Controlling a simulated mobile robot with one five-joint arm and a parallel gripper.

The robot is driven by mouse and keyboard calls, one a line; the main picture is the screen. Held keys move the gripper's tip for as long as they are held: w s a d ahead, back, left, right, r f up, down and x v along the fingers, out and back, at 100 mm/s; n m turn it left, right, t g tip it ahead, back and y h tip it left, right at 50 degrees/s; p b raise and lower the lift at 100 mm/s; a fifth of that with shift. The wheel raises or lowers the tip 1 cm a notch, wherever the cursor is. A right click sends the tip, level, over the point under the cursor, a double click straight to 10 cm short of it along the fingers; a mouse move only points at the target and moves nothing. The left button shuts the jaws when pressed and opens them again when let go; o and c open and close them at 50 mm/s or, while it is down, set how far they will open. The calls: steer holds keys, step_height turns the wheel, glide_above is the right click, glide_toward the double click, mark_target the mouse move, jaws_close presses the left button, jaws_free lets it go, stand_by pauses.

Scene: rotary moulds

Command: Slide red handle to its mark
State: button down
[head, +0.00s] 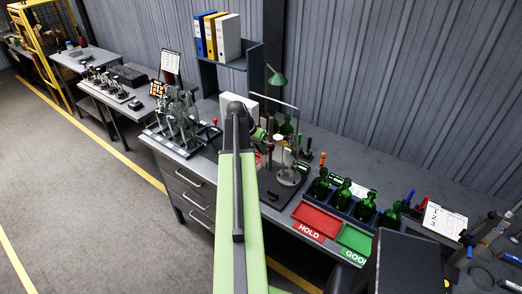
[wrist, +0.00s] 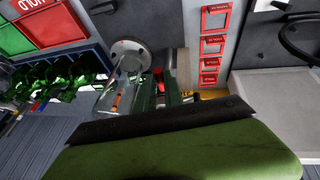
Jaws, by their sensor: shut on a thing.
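My gripper (wrist: 170,88) shows in the wrist view just past the dark edge of my own arm part. It is shut on a small red piece (wrist: 158,75), which looks like the red handle. My gripper and arm cover most of it, so its mark cannot be made out. A clear glass part with a round metal flange (wrist: 129,54) stands close on the left. In the head view my arm reaches over the bench and hides most of the handle and the jaws.
Green bottles (head: 342,190) stand in a dark rack behind the red HOLD tray (head: 315,221) and green tray (head: 355,238). A metal stand with a round plate (head: 289,176) is right of my arm. Red label frames (wrist: 212,44) show in the wrist view. Glassware (head: 178,125) crowds the left.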

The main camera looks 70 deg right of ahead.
step_height(320, 180, up, 7)
steer(key=p, duration=0.5)
steer(key=shift+f, duration=0.2)
steer(key=c, duration=1.5)
jaws_free()
steer(key=shift+o, duration=0.2)
steer(key=p+v, duration=0.6)
steer(key=v, duration=0.1)
steer(key=shift+r+p, duration=0.15)
steer(key=shift+p, duration=0.25)
steer(key=shift+w+a, duration=0.1)
